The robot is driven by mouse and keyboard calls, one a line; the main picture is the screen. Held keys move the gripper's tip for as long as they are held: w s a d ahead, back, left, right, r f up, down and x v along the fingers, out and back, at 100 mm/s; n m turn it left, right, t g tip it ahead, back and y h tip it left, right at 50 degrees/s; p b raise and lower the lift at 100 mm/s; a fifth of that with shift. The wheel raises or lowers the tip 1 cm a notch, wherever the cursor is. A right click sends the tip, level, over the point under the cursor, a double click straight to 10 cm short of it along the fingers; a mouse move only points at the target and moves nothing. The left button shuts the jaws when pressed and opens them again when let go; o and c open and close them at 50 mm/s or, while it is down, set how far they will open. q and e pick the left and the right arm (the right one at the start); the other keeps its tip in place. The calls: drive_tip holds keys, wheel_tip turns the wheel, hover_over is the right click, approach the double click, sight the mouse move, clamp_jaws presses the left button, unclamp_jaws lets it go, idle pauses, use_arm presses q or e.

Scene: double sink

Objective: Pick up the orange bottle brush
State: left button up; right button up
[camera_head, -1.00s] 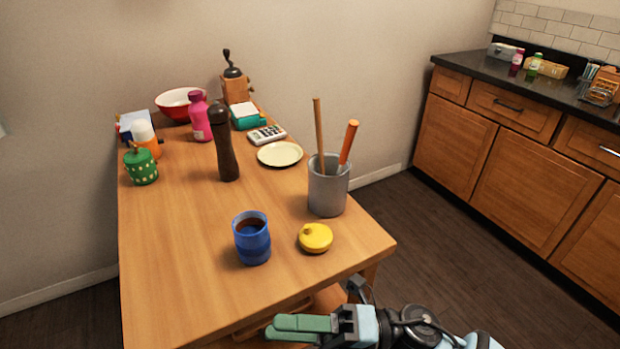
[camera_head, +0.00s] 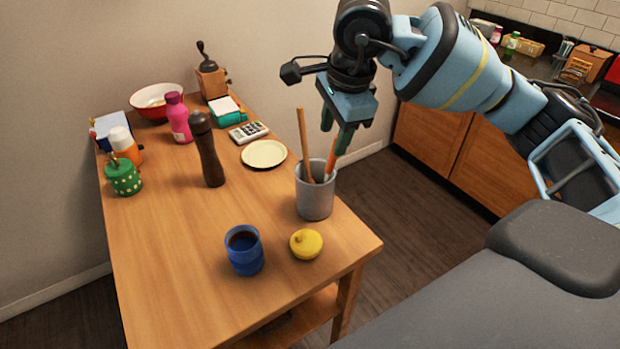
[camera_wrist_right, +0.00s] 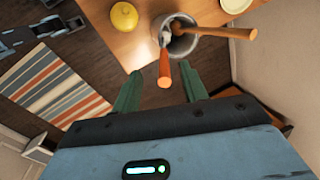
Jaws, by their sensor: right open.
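The orange bottle brush (camera_head: 331,162) stands handle-up in a grey cup (camera_head: 314,199) on the wooden table, next to a tan wooden-handled tool (camera_head: 305,142). My right gripper (camera_head: 335,133) is above the cup, pointing down at the orange handle. In the right wrist view, the brush's orange handle (camera_wrist_right: 164,70) shows between the tips of my open, empty right gripper (camera_wrist_right: 160,72), with gaps on both sides. The brush's lower end is down inside the cup and mostly hidden. My left gripper is in neither current view.
A cream plate (camera_head: 264,154) and dark pepper mill (camera_head: 208,152) are behind and left. The table's right edge is close to the cup.

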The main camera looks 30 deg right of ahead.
drive_tip(key=shift+w+d+r, duration=0.15)
drive_tip(key=shift+d+r, duration=0.3)
drive_tip(key=shift+r, duration=0.05)
drive_tip(key=shift+f, duration=0.7)
drive_tip(key=shift+d+x, duration=0.2)
drive_tip(key=shift+x, duration=1.4)
drive_tip(key=shift+d+x, duration=0.15)
drive_tip(key=shift+x, duration=1.5)
drive_tip(key=shift+c, duration=0.2)
clamp_jaws()
